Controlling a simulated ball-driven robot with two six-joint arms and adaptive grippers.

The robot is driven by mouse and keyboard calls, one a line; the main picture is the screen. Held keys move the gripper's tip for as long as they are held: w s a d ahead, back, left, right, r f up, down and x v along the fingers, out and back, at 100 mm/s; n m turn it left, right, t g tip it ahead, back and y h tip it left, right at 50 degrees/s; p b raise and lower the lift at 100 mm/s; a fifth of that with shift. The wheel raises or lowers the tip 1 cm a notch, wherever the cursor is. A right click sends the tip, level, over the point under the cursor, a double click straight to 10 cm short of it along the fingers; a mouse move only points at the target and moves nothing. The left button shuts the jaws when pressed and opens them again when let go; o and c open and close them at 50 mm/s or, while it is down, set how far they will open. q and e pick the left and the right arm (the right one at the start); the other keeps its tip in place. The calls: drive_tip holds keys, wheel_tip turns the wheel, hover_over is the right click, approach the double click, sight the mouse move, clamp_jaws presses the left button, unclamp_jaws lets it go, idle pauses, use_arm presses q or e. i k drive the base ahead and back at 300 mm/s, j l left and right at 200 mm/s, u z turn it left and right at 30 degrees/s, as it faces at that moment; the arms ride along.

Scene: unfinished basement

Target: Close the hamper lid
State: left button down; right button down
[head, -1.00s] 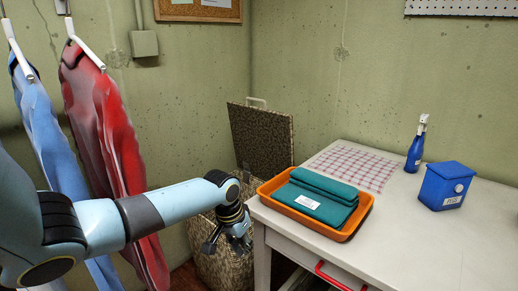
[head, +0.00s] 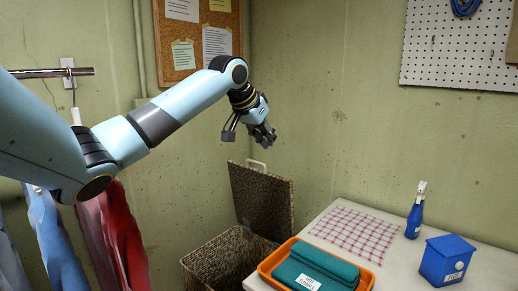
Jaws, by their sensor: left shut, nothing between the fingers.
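The woven hamper (head: 206,268) stands on the floor in the corner, left of the table, and its opening shows. Its lid (head: 262,203) is open and stands nearly upright at the back of the hamper, close to the wall. A pale handle (head: 257,166) sits at the lid's top edge. My left gripper (head: 262,133) is shut and empty, in the air above the lid and apart from it. The lower part of the hamper is cut off by the picture's edge. My right gripper is not in view.
The table (head: 402,268) carries an orange tray (head: 268,268) with folded teal cloth (head: 318,270), a checked cloth (head: 355,233), a blue spray bottle (head: 414,218) and a blue box (head: 445,260). Hanging clothes (head: 125,240) are at left. A corkboard (head: 198,40) is on the wall.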

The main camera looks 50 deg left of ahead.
sight(264, 203)
drive_tip(key=i+j, duration=0.2)
drive_tip(key=j, duration=0.2)
drive_tip(key=i+j, duration=0.2)
drive_tip(key=j, duration=0.2)
drive_tip(key=i+j, duration=0.2)
drive_tip(key=j, duration=0.2)
drive_tip(key=i+j, duration=0.2)
drive_tip(key=j, duration=0.2)
